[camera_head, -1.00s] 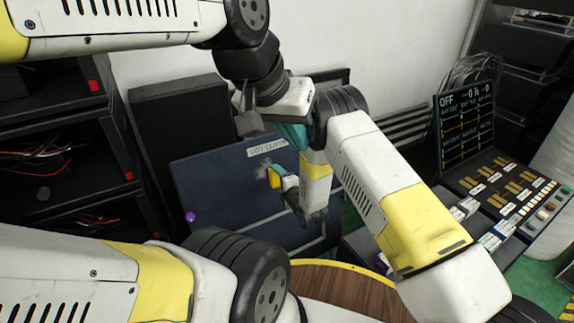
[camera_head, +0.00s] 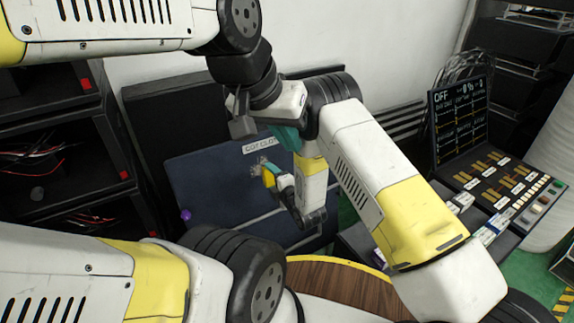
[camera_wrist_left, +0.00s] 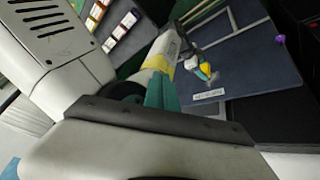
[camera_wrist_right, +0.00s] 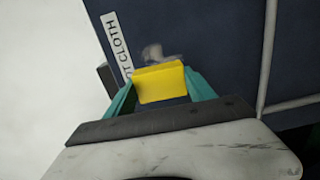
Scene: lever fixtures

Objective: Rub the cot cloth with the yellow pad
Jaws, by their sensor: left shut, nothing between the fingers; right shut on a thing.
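The cot cloth is a dark blue panel (camera_head: 205,190) with a white label (camera_head: 262,145) at its top edge and a grey smudge (camera_head: 257,168) below the label. My right gripper (camera_head: 274,175) is shut on the yellow pad (camera_head: 268,180), in front of the cloth beside the smudge. In the right wrist view the pad (camera_wrist_right: 160,82) sits between teal fingers, with the smudge (camera_wrist_right: 155,52) just beyond it. I cannot tell whether the pad touches the cloth. My left gripper (camera_head: 288,138) is shut and empty, above and nearer than the pad; its teal fingers (camera_wrist_left: 161,91) show in the left wrist view.
A purple knob (camera_head: 186,215) is at the panel's left edge. A console with switches (camera_head: 490,190) and a screen (camera_head: 460,120) stands at right. Dark shelves with wires (camera_head: 40,165) stand at left. A round wooden top (camera_head: 340,285) lies in front.

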